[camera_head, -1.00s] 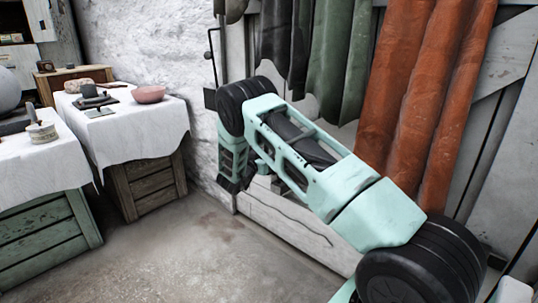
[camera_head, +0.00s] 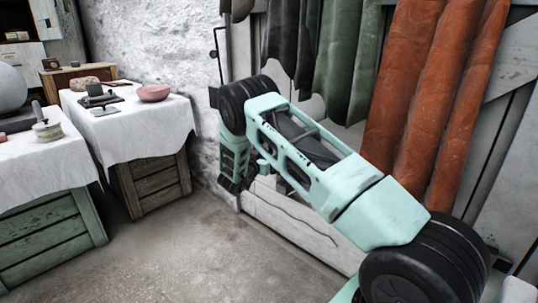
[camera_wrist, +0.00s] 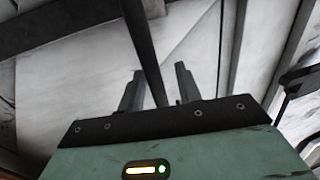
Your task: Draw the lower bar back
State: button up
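In the wrist view my gripper (camera_wrist: 158,88) is open, its two grey fingers apart. A thin dark bar (camera_wrist: 144,45) runs down from the top edge and shows between the fingers, with gaps on both sides. I cannot tell its depth, or whether it is the lower bar. In the head view my arm covers much of the pale wooden door or panel (camera_head: 290,215). My fingers cannot be made out there. A thin dark rod with a bent top (camera_head: 218,50) stands by the post left of the hanging cloths.
Two cloth-covered crates stand at the left; the farther cloth (camera_head: 130,132) bears a pink bowl (camera_head: 154,93). Green cloth (camera_head: 345,60) and orange cloths (camera_head: 400,85) hang behind my arm. The floor (camera_head: 190,250) is clear.

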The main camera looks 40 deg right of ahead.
jog(key=p+v, duration=0.5)
jog(key=v, duration=1.1)
jog(key=shift+a, duration=0.25)
